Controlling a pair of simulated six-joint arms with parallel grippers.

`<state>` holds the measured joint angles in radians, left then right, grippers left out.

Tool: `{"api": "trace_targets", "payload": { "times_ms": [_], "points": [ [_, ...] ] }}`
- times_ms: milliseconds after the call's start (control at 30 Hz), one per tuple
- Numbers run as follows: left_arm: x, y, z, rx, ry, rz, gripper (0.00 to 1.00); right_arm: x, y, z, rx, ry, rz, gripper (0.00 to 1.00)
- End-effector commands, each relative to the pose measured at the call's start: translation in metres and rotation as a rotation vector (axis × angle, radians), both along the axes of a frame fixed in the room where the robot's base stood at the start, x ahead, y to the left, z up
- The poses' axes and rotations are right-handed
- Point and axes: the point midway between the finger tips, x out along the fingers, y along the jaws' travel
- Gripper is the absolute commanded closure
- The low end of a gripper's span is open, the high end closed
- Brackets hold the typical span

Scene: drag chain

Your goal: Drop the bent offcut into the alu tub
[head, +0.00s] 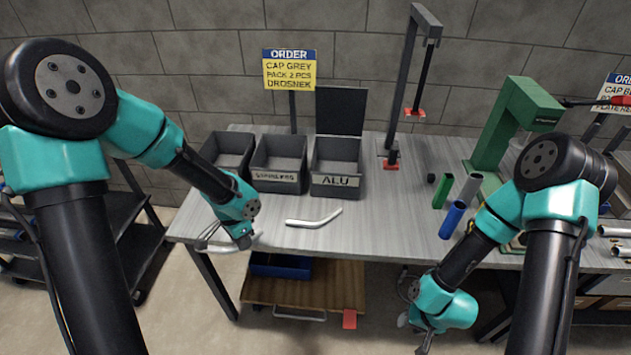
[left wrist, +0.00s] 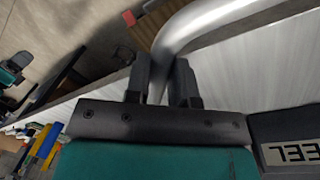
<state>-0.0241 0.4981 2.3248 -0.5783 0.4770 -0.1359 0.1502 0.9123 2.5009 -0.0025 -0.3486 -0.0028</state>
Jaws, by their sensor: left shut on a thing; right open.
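My left gripper (head: 246,240) is shut on a bent metal tube (head: 215,247) at the table's front left edge. The tube's bend shows large between the fingers in the left wrist view (left wrist: 185,35). A second bent metal piece (head: 314,220) lies on the table, right of this gripper. I cannot tell which of the two is the offcut. The alu tub (head: 336,184) is a dark grey bin labelled ALU, standing behind the lying piece. I cannot make out its contents. My right gripper (head: 424,332) is open and low in front of the table, partly hidden by its arm.
Two more grey bins stand left of the alu tub; the middle one (head: 276,180) is labelled. A dark panel (head: 340,110) rises behind the alu tub. A stand (head: 408,90), green press (head: 497,125) and coloured tubes (head: 452,219) stand further right. The table's front middle is mostly clear.

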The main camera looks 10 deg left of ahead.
Motion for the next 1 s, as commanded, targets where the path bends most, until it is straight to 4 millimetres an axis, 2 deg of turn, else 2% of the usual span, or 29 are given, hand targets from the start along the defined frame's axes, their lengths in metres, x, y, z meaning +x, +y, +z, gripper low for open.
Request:
{"api": "trace_targets", "payload": {
  "times_ms": [267, 800, 1000],
  "points": [
    [0.022, -0.009, 0.004, 0.014, -0.007, 0.213, 1.0, 0.0, 0.0, 0.0, 0.0, 0.0, 0.0, 0.57],
    [0.099, -0.044, 0.023, 0.01, -0.008, 1.042, 1.0, 0.0, 0.0, 0.0, 0.0, 0.0, 0.0, 0.57],
    [0.111, -0.051, 0.027, 0.0, 0.0, 1.195, 1.0, 0.0, 0.0, 0.0, 0.0, 0.0, 0.0, 0.57]
  ]
}}
